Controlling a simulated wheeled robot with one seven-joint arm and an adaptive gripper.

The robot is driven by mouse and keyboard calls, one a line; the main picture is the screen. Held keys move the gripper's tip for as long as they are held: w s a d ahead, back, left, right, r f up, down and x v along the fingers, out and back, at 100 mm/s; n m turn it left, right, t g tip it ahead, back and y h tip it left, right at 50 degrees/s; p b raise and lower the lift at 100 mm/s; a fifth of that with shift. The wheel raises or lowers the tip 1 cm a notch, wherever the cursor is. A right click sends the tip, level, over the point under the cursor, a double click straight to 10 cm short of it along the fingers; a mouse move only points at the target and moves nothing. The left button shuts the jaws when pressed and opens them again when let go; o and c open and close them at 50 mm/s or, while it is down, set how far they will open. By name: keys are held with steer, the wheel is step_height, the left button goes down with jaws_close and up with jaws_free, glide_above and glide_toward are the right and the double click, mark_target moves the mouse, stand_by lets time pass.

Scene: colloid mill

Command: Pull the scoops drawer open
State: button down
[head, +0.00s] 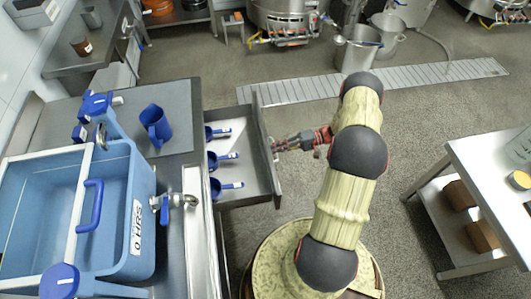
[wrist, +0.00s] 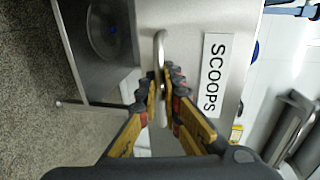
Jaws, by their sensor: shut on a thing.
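The scoops drawer (head: 245,178) is pulled out from the counter in the head view, with several blue scoops (head: 224,157) lying inside. In the wrist view its steel front carries a white label (wrist: 215,75) reading SCOOPS. My gripper (head: 281,146) is at the outer face of the drawer front in the head view. In the wrist view my gripper (wrist: 161,98) is shut on the drawer's metal bar handle (wrist: 160,48), with the fingers on either side of it.
Open floor lies between, with a drain grate (head: 400,78) beyond.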

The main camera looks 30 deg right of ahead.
steer(key=shift+s+d+f, duration=0.1)
steer(key=shift+s+d, duration=0.25)
steer(key=shift+d, duration=0.3)
steer(key=c, duration=2.3)
jaws_free()
steer(key=shift+d, duration=0.1)
steer(key=v, duration=1.2)
